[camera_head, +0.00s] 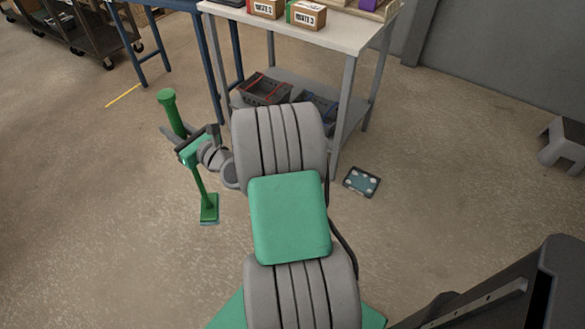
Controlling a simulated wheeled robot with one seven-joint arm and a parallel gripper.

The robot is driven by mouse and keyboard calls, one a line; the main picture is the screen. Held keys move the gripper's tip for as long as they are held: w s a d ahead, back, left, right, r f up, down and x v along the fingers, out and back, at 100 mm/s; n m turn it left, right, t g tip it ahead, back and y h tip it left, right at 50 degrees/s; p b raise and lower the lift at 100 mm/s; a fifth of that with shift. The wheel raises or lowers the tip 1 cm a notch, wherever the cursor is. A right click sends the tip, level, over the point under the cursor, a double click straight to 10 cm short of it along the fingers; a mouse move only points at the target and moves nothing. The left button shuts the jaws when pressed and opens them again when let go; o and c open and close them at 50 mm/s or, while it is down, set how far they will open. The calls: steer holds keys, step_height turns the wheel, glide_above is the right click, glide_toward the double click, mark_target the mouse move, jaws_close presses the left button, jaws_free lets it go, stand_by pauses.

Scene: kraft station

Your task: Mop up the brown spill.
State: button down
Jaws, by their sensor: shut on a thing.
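A green mop (201,185) stands almost upright, left of my arm. It has a thick grip at the top and a small flat head at the bottom, close to or on the floor; I cannot tell whether the head touches. My gripper (188,143) is shut around the middle of the handle. My arm fills the centre of the view and hides the floor behind it. I cannot make out a brown spill on the visible floor.
A dark flat tray (361,181) with pale round spots lies on the floor. A grey step stool (563,145) is far right.

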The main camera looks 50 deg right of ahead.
steer(key=s+d+f+m+g+h+b, duration=0.15)
steer(key=d+f+m+h+b, duration=0.45)
steer(key=d+f+b, duration=1)
steer(key=s+d+f+m+g+h+b, duration=0.1)
steer(key=s+d+f+b, duration=0.4)
steer(key=d+f, duration=0.5)
steer(key=s+d+f+m+g+h+b, duration=0.1)
steer(key=s+d+f+h+b, duration=0.4)
steer(key=d+f, duration=0.5)
step_height(320, 180, down, 8)
steer(key=shift+s+r+m+g+h+b, duration=0.15)
steer(key=shift+m+g+h+b, duration=0.35)
steer(key=shift+g, duration=0.35)
